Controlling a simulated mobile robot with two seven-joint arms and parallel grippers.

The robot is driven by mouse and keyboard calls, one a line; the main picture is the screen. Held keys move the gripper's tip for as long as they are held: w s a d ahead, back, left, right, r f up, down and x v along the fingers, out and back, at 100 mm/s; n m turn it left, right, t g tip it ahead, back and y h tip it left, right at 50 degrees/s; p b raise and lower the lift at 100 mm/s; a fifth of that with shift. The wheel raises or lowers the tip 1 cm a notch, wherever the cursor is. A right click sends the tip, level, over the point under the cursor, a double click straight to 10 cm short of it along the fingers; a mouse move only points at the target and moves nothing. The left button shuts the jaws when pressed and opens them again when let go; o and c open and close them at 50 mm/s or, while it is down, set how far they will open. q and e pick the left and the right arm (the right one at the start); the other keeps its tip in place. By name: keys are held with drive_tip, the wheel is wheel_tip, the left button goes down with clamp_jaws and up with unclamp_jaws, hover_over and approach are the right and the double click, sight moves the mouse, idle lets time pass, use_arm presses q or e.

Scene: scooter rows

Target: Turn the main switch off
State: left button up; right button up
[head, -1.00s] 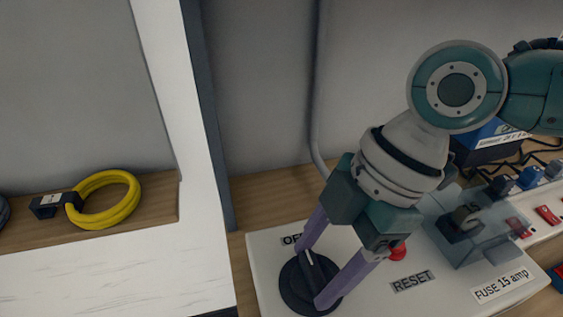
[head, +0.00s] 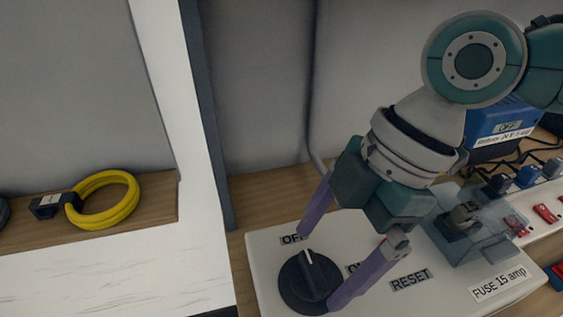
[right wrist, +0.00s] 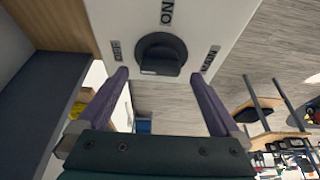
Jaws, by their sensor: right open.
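The main switch (head: 297,287) is a round black rotary knob on a white panel (head: 268,262). Its white pointer mark faces up the panel, towards the OFF label (head: 291,239). The ON label (head: 354,267) is partly hidden by a finger. My right gripper (head: 317,270) is open, with its purple fingers on either side of the knob and nothing between them. In the right wrist view the knob (right wrist: 161,52) lies ahead of the fingertips, apart from both. OFF is at its left, ON above and MAIN at its right. My left gripper is out of view.
A RESET label (head: 411,280) and a clear fuse cover (head: 487,235) are on the panel's right part. A power strip (head: 545,196) with plugs and red switches and a blue box (head: 497,125) stand beyond. A yellow cable coil (head: 108,200) lies at left.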

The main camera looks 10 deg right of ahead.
drive_tip(key=v, duration=0.8)
